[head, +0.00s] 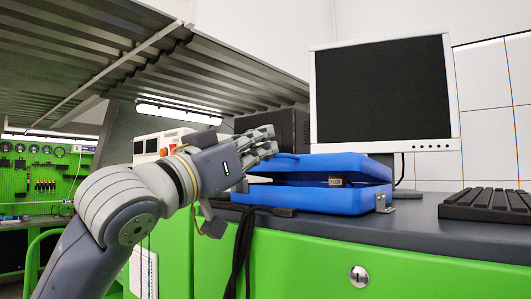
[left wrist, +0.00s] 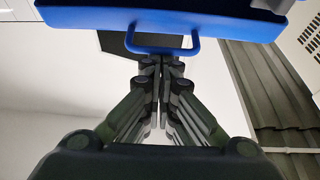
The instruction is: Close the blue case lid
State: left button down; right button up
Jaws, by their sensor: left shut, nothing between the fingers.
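The blue case (head: 300,198) sits on the dark countertop below the monitor. Its lid (head: 340,165) is lowered most of the way, with a narrow dark gap between lid and base. My left gripper (head: 270,141) is shut and empty, at the left end of the case and slightly above the lid. In the left wrist view the closed fingertips (left wrist: 162,62) are just beside the blue handle (left wrist: 162,50) on the edge of the case (left wrist: 160,18). I cannot tell whether they touch it. My right gripper is not in view.
A monitor (head: 382,95) stands behind the case, and a black keyboard (head: 488,204) lies to the right. A dark cable (head: 240,245) hangs over the green cabinet front (head: 330,262). A metal slatted shelf (head: 130,65) is overhead on the left.

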pick_arm(q)
jog(key=f+b, duration=0.1)
jog(key=b, duration=0.1)
jog(key=f+t+b, duration=0.1)
jog(key=f+b, duration=0.1)
jog(key=shift+s+a+f+h, duration=0.2)
jog(key=shift+f+h, duration=0.1)
jog(key=shift+h, duration=0.1)
jog(key=shift+s+f, duration=0.1)
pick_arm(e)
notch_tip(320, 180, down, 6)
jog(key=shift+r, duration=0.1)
pick_arm(q)
jog(key=shift+f, duration=0.1)
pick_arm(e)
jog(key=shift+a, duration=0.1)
